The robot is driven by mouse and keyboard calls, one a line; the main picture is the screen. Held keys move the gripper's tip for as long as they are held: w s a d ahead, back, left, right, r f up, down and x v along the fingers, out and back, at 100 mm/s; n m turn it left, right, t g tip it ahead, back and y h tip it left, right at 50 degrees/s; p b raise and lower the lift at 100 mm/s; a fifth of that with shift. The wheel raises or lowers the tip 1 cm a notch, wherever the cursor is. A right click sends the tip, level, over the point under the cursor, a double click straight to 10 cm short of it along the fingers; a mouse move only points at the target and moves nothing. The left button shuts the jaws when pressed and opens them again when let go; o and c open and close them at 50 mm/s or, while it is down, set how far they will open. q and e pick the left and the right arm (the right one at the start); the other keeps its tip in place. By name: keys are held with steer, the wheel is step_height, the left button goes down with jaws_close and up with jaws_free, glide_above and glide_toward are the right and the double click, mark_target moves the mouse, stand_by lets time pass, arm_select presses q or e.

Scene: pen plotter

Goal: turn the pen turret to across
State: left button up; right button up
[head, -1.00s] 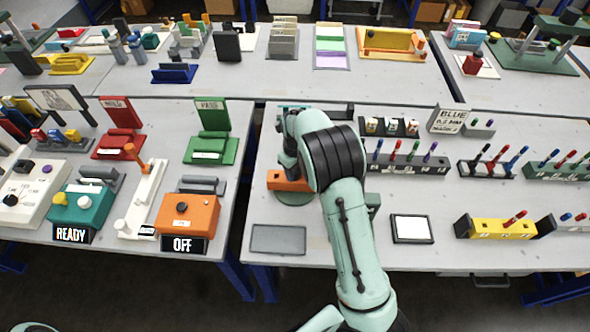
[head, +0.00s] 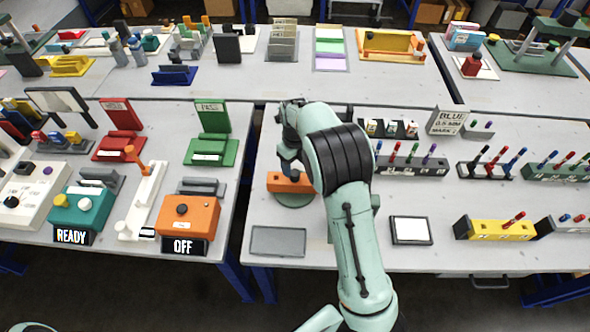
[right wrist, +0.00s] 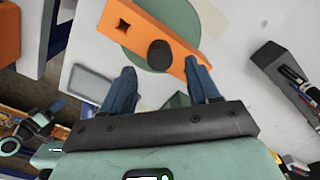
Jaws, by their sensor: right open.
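The pen turret is an orange bar (head: 285,182) on a round green base (head: 294,200), on the middle table. In the right wrist view the bar (right wrist: 187,42) lies slantwise across its green disc. It has a dark round knob (right wrist: 159,54) and a square hole toward its upper left end. My right gripper (head: 288,162) is above the turret. In the right wrist view its blue fingers (right wrist: 160,66) are apart, on either side of the knob in the picture, with nothing between them. Contact cannot be told. My left gripper (right wrist: 38,122) appears partly at that view's lower left.
A grey pad (head: 278,240) and a white framed plate (head: 411,230) lie near the front edge. Pen racks (head: 410,165) stand to the right. An orange box marked OFF (head: 187,213) is across a gap on the left table.

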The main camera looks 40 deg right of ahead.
step_height(320, 180, up, 9)
steer(key=shift+f+p, duration=0.15)
steer(key=shift+p, duration=0.25)
stand_by(0.4)
